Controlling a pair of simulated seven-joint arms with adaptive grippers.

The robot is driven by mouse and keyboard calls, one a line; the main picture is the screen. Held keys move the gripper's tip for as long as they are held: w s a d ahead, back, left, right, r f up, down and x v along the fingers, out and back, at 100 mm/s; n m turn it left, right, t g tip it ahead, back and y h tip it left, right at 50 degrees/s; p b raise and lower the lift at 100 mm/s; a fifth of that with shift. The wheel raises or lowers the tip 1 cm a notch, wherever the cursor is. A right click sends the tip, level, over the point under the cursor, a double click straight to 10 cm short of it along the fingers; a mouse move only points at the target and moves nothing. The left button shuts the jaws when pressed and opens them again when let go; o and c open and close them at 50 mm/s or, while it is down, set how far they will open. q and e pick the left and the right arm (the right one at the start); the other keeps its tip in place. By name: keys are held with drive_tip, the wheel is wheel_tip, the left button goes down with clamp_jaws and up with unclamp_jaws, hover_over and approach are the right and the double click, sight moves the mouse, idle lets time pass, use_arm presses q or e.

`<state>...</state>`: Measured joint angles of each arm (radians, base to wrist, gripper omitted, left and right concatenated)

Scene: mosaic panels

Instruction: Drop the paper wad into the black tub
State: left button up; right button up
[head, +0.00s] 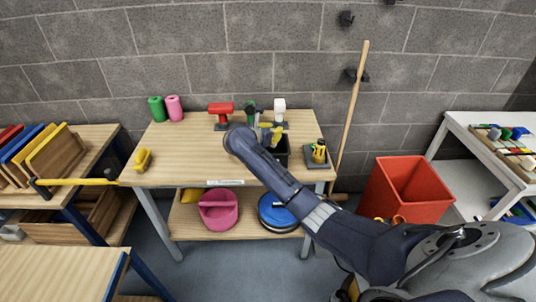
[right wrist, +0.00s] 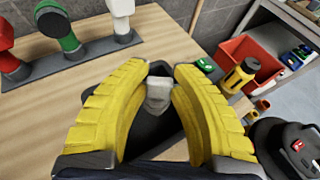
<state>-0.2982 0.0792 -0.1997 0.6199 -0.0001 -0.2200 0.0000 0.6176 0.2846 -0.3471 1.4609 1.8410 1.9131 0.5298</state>
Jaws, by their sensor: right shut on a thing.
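The black tub (head: 284,153) stands on the wooden workbench, toward its right side, partly hidden behind my right arm. My right gripper (head: 271,133) is over the tub, with its yellow fingers pointing down. In the right wrist view, the yellow fingers (right wrist: 161,88) are closed in on a small greyish-white paper wad (right wrist: 158,94). The dark tub (right wrist: 148,135) shows beneath and between the fingers, so the wad appears above it. I cannot tell the exact height. The wad is not distinguishable in the head view. My left gripper is not in view.
Behind the tub stands a rack with a red tool (head: 221,110), a green one and a white one (head: 279,105). A red bin (head: 408,188) is on the floor. The bench's left middle is clear.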

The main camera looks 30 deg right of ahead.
drive_tip(key=shift+f, duration=0.95)
drive_tip(key=o, duration=0.9)
drive_tip(key=shift+v, duration=6)
